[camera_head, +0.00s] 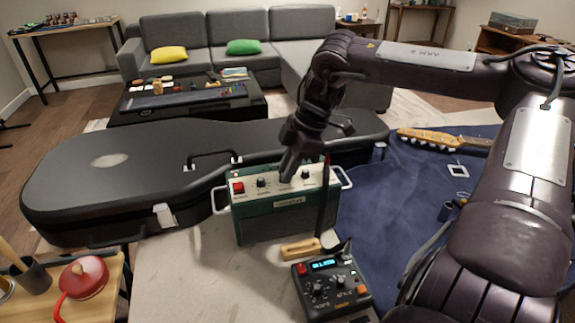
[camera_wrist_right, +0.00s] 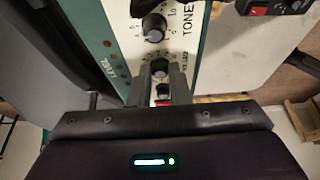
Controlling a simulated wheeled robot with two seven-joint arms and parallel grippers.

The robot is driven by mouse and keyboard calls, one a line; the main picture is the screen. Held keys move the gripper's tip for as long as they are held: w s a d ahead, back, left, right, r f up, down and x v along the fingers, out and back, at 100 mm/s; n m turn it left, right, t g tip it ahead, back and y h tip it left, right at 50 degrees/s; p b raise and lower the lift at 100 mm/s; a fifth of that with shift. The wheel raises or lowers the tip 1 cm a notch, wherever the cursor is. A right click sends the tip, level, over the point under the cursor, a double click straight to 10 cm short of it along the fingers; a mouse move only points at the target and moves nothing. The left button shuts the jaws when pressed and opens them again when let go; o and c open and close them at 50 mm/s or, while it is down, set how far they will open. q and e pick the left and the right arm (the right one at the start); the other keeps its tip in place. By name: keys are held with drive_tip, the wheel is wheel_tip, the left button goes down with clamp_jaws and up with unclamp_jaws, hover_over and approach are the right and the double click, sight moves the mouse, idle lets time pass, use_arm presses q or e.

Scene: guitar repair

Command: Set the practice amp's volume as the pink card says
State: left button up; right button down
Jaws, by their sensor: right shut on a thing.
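The practice amp (camera_head: 285,220) is a green box with a pale top panel, standing upright in front of the guitar case. The panel has a red switch (camera_head: 238,187), a dark knob (camera_head: 261,182) near it and another knob (camera_head: 305,175) toward the right. My right gripper (camera_head: 286,178) reaches down onto the panel between these knobs, its fingers shut on a dark amp knob. In the right wrist view, that knob (camera_wrist_right: 160,68) shows at the fingertips, beside the knob (camera_wrist_right: 153,25) labelled TONE. Its own label is too small to read surely. I cannot make out a pink card. My left gripper is out of view.
A black guitar case (camera_head: 110,165) lies behind the amp. A dark device with a lit display (camera_head: 330,285) and a wooden block (camera_head: 300,248) sit in front. A blue cloth (camera_head: 400,215) lies right, with a guitar neck (camera_head: 440,140) at its far edge.

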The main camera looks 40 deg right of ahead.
drive_tip(key=m, duration=0.2)
drive_tip(key=m+t+h+p, duration=0.1)
drive_tip(key=shift+s+a+r+m, duration=0.1)
drive_tip(key=shift+a+r+m, duration=0.1)
drive_tip(key=shift+m, duration=0.2)
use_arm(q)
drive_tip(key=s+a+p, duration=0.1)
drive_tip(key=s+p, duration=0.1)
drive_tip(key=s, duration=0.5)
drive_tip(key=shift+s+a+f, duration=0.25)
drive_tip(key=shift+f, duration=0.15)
use_arm(e)
drive_tip(key=m, duration=0.2)
drive_tip(key=m+t+h, duration=0.1)
drive_tip(key=m, duration=0.1)
drive_tip(key=shift+s+a+f+m+h, duration=0.1)
drive_tip(key=shift+f+m+h, duration=0.05)
drive_tip(key=shift+m+h, duration=0.2)
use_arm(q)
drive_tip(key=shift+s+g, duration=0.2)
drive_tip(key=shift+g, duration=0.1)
use_arm(e)
drive_tip(key=shift+m, duration=0.25)
drive_tip(key=c, duration=1.3)
unclamp_jaws()
drive_tip(key=shift+c, duration=0.2)
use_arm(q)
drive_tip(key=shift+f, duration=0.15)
